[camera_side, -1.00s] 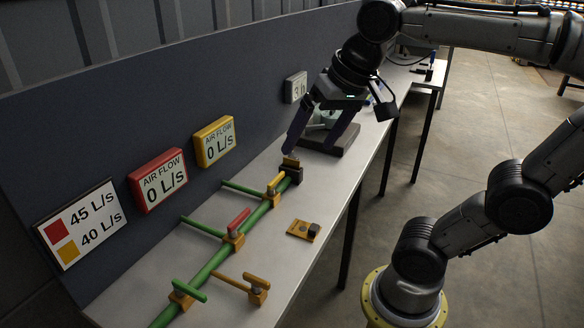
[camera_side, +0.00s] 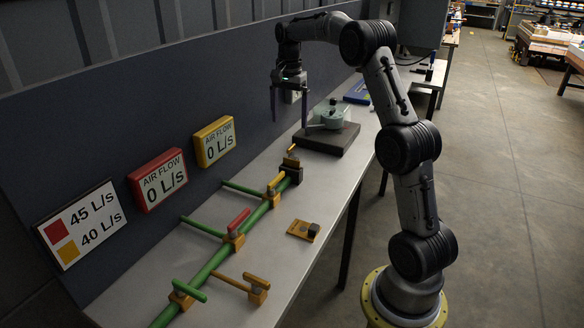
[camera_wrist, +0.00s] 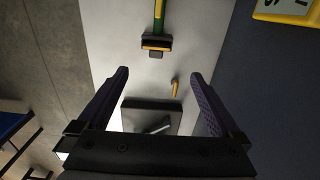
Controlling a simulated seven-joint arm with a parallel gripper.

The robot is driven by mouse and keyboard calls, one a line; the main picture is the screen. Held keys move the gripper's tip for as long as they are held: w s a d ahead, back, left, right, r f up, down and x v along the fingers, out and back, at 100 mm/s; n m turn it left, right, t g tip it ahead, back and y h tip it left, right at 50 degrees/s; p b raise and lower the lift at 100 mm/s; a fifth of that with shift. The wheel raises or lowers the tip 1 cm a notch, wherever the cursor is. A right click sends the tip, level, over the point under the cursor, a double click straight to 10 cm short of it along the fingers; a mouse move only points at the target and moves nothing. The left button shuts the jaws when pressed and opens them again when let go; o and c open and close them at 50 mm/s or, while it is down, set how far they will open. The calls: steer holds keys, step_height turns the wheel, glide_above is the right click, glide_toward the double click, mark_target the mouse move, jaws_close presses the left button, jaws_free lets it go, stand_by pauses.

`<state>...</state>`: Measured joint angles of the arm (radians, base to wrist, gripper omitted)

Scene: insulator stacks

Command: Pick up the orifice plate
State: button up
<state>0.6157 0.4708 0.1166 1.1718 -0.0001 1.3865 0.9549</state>
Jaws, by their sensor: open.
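My gripper (camera_side: 289,121) is open and empty, pointing down high above the table near the back wall. Its two fingers also frame the wrist view (camera_wrist: 160,73). I cannot tell for sure which piece is the orifice plate. A small orange-yellow piece (camera_wrist: 175,88) lies between the pipe's end block and the dark base; it also shows small in the side view (camera_side: 291,149). A flat orange plate (camera_side: 300,230) with a dark knob lies on the table in front of the pipe.
A green pipe (camera_side: 205,271) with orange fittings and coloured handles runs along the table to a dark end block (camera_side: 291,172). A dark base (camera_side: 327,140) with a pale device stands beyond it. Wall signs (camera_side: 158,180) stand left. The table's front strip is mostly clear.

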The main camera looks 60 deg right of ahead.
glide_above(292, 159)
steer(key=f, duration=0.8)
steer(key=shift+w, duration=0.3)
steer(key=shift+s+f, duration=0.15)
steer(key=shift+f, duration=1.2)
steer(key=shift+s+f, duration=0.15)
steer(key=shift+f, duration=1.15)
steer(key=shift+c, duration=0.3)
steer(key=c, duration=1.4)
steer(key=shift+r, duration=8.8)
